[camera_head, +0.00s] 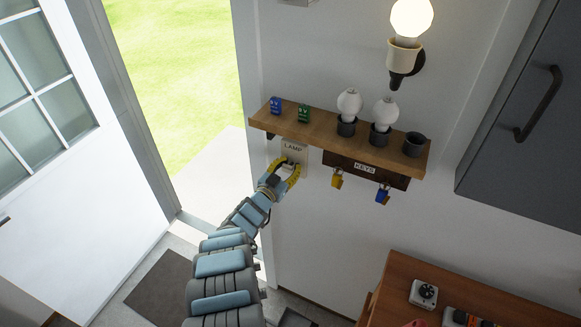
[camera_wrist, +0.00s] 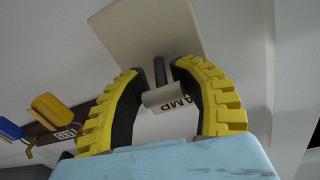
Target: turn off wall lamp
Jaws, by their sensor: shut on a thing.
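The wall lamp (camera_head: 412,18) is lit, its bulb glowing in a white socket at the top of the head view. A pale switch plate labelled LAMP (camera_head: 295,152) is on the wall under the wooden shelf. The plate (camera_wrist: 140,28) also shows in the wrist view, with a dark stem and a light grey switch lever (camera_wrist: 165,94) standing out from it. My gripper (camera_head: 286,162) is at the plate, its yellow and black fingers on both sides of the lever, shut on it. In the head view the fingers mostly hide the lever.
The wooden shelf (camera_head: 327,137) above holds two spare bulbs in dark cups, an empty cup and small blue and green items. A KEYS rack (camera_head: 393,177) with yellow and blue padlocks hangs right of the plate. An open doorway is left; a grey cabinet (camera_head: 520,125) is right.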

